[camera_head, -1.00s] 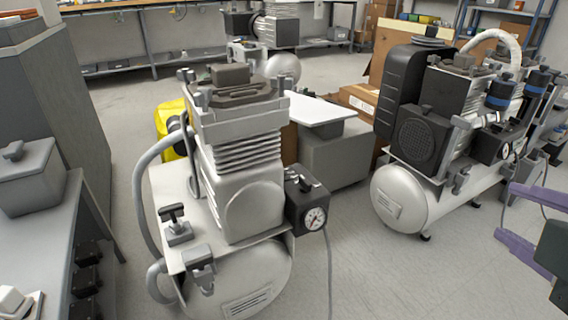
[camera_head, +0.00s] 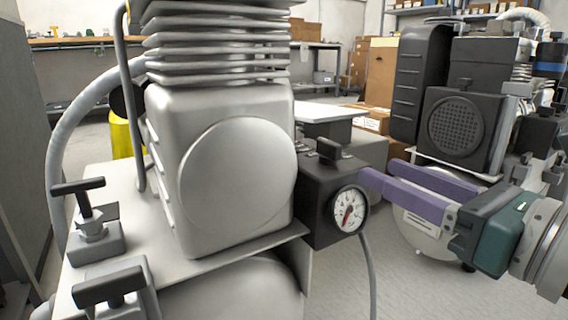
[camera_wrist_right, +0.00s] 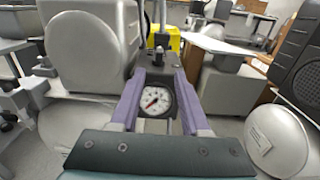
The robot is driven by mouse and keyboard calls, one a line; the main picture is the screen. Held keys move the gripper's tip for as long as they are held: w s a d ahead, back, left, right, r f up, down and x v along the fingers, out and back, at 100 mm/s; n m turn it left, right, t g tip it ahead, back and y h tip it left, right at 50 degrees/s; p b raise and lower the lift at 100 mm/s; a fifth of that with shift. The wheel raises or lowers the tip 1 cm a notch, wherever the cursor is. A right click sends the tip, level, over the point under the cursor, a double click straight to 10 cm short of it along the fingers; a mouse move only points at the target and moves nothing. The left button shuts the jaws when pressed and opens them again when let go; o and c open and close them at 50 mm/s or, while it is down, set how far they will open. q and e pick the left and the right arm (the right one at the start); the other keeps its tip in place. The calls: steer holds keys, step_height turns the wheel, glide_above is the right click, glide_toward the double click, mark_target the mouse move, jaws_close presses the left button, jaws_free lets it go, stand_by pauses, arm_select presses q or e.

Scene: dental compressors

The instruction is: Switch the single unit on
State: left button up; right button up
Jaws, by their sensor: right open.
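The single unit (camera_head: 237,175), a light grey compressor with a finned head and a round cover, fills the left and middle of the head view. Its black switch box (camera_head: 318,200) sits on its right side, with a dark knob (camera_head: 328,150) on top and a round white gauge (camera_head: 348,210) in front. My right gripper (camera_head: 382,174) is open, its purple fingers reaching in from the right close to the box. In the right wrist view the fingers (camera_wrist_right: 159,85) appear on either side of the box and gauge (camera_wrist_right: 155,101); contact cannot be told. My left gripper is not in view.
A second compressor (camera_head: 462,125) with a black housing and pale tank stands behind my right gripper. T-handled valves (camera_head: 90,225) stick up at the unit's left front. A grey cable (camera_head: 371,270) hangs from the box. Open floor shows at lower right.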

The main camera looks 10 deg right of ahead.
mark_target(339, 151)
steer(key=b+x, duration=0.1)
steer(key=x, duration=0.7)
steer(key=shift+b, duration=0.3)
steer(key=shift+w+a, duration=0.25)
steer(key=shift+w, duration=0.1)
steer(key=c, duration=0.7)
jaws_close()
